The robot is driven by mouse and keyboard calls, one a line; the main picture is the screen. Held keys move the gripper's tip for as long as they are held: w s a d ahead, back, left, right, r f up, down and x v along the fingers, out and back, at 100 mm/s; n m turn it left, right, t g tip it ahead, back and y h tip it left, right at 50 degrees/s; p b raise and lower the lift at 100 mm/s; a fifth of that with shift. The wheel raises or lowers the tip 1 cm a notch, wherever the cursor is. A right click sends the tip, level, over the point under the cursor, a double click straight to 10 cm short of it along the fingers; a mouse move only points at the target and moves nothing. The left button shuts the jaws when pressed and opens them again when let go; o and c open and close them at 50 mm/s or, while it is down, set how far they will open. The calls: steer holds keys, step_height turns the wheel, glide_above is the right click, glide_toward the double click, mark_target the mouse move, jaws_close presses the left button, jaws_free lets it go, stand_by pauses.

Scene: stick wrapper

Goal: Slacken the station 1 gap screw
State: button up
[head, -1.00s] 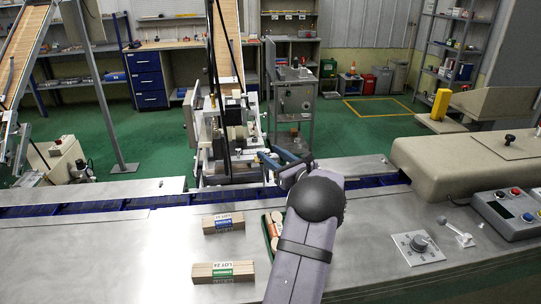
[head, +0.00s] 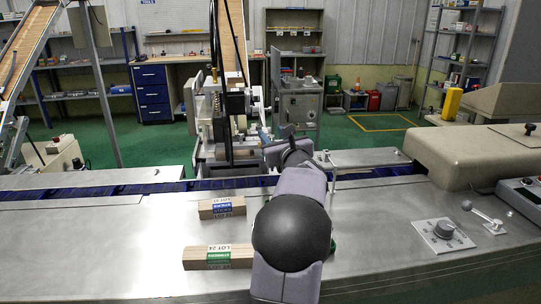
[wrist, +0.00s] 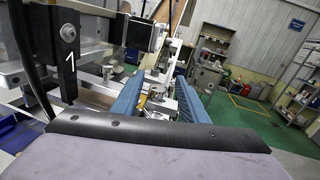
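My gripper (wrist: 158,102) shows in the wrist view as two blue fingers, open and apart, with nothing held between them. Beyond and between the fingers is a small metal part (wrist: 157,91) on the machine; I cannot tell whether it is the gap screw. A black bracket marked "1" (wrist: 66,48) stands close at the left of the wrist view. In the head view, the station machine (head: 211,118) stands behind the conveyor. My gripper there (head: 264,134) is at the machine's right side, partly hidden by my arm. The gap screw is too small to make out.
Two bundles of sticks, one with a blue label (head: 222,206) and one marked LOT 24 (head: 206,259), lie on the steel bench (head: 90,240). A dial plate (head: 442,235) and a beige housing (head: 470,158) are at the right. The bench's left part is clear.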

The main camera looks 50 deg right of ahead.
mark_target(270, 138)
steer(key=b, duration=0.2)
steer(key=s+a+f+m+g+h+b, duration=0.1)
steer(key=b, duration=0.1)
steer(key=a+m+h+b, duration=0.1)
steer(key=b, duration=0.2)
steer(key=shift+s+a+f+g, duration=0.25)
steer(key=shift+s+g, duration=0.05)
steer(key=shift+g, duration=0.1)
steer(key=s+a+m+g+h+b, duration=0.1)
steer(key=b, duration=0.2)
steer(key=shift+s+a+m+b, duration=0.3)
steer(key=shift+a+b, duration=0.05)
steer(key=shift+a, duration=0.05)
steer(key=shift+w+d+r, duration=0.1)
steer(key=shift+w+d, duration=0.05)
steer(key=shift+d, duration=0.05)
steer(key=shift+p+x, duration=1.05)
steer(key=shift+x, duration=2.4)
jaws_close()
